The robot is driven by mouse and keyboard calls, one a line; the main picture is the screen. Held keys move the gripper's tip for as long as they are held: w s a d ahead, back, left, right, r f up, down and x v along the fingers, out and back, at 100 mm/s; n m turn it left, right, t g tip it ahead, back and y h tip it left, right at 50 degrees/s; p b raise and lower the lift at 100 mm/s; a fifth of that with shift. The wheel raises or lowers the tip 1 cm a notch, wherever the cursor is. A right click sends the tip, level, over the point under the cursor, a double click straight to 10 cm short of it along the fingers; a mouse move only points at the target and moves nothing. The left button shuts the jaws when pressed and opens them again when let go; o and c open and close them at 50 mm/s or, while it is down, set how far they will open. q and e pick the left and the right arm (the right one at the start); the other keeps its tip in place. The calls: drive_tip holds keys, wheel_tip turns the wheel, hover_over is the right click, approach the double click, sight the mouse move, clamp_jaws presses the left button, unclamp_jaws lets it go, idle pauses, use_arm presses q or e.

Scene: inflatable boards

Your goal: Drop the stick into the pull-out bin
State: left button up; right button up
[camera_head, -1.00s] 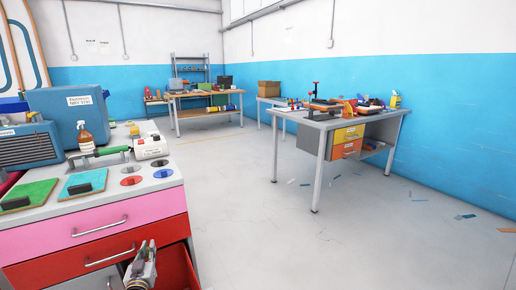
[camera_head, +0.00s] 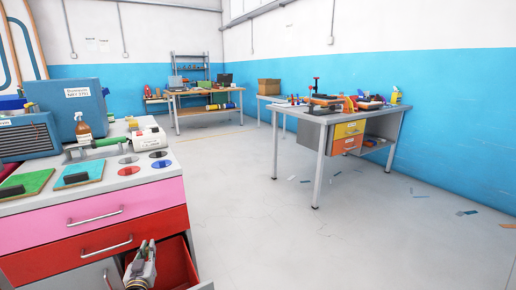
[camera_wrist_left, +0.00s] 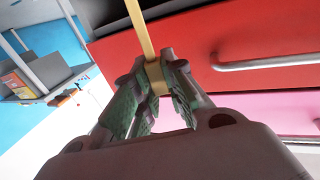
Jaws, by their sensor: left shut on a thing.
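My left gripper (camera_head: 146,248) is in the lower left of the head view, in front of the cabinet and at the open pull-out bin (camera_head: 178,262). The bin is red inside and sits low in the cabinet, partly hidden by my gripper. In the left wrist view my left gripper (camera_wrist_left: 157,82) is shut on a thin, pale wooden stick (camera_wrist_left: 144,32), which extends past the fingertips toward the top of the picture. The stick cannot be made out in the head view. My right gripper is not in view.
The cabinet has a pink drawer (camera_head: 100,212) above a red drawer (camera_head: 100,243), both with bar handles. A grey workbench (camera_head: 318,122) stands to the right, with clear floor between.

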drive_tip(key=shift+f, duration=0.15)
use_arm(q)
drive_tip(key=o, duration=0.8)
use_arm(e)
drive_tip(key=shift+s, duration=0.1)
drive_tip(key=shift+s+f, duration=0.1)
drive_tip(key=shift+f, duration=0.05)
use_arm(q)
drive_tip(key=shift+r, duration=4.95)
drive_tip(key=shift+s, duration=0.1)
